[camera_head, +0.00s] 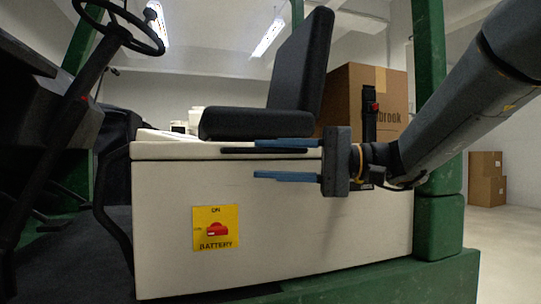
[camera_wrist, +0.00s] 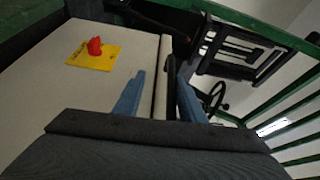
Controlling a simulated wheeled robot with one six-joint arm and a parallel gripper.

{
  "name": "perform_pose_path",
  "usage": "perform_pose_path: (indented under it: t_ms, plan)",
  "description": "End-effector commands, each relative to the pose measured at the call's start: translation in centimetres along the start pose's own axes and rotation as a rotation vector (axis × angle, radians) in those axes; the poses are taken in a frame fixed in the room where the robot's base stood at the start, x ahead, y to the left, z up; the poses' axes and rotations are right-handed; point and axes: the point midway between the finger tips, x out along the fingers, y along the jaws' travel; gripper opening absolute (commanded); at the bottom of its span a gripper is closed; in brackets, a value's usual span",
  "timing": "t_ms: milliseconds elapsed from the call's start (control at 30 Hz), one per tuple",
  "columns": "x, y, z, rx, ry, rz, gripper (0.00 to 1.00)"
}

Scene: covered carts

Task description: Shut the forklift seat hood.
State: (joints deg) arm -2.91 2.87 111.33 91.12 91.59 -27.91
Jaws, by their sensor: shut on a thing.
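The forklift seat hood (camera_head: 165,149) is a cream lid bearing the black seat (camera_head: 252,122). It lies about level on the cream battery box (camera_head: 165,215), with only a thin seam visible between them in the head view. In the wrist view the hood's edge (camera_wrist: 161,90) is a pale strip beside a thin dark line. My gripper (camera_head: 283,160) reaches in from the right at the hood's front edge, its blue fingers above and below it. In the wrist view the fingers (camera_wrist: 160,100) lie on either side of this edge. The jaws are shut on the hood; the exact contact is hard to see.
A yellow battery plate with a red switch (camera_head: 217,229) is on the box front. A steering wheel (camera_head: 118,27) stands at the left. A green post (camera_head: 430,100) rises at the right, close to my arm.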

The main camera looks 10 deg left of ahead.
Motion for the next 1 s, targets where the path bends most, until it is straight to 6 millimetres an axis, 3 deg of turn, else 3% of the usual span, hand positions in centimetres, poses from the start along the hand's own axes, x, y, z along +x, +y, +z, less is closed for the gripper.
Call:
perform_pose_path:
  t_ms: [700,833,1000]
  plan:
    - [-0.2,-0.1,0.0,-0.001,0.0,0.001,0.29]
    - [-1.4,-0.2,0.0,0.0,0.003,0.001,0.29]
    - [-4.4,-0.3,0.0,0.0,0.006,0.001,0.29]
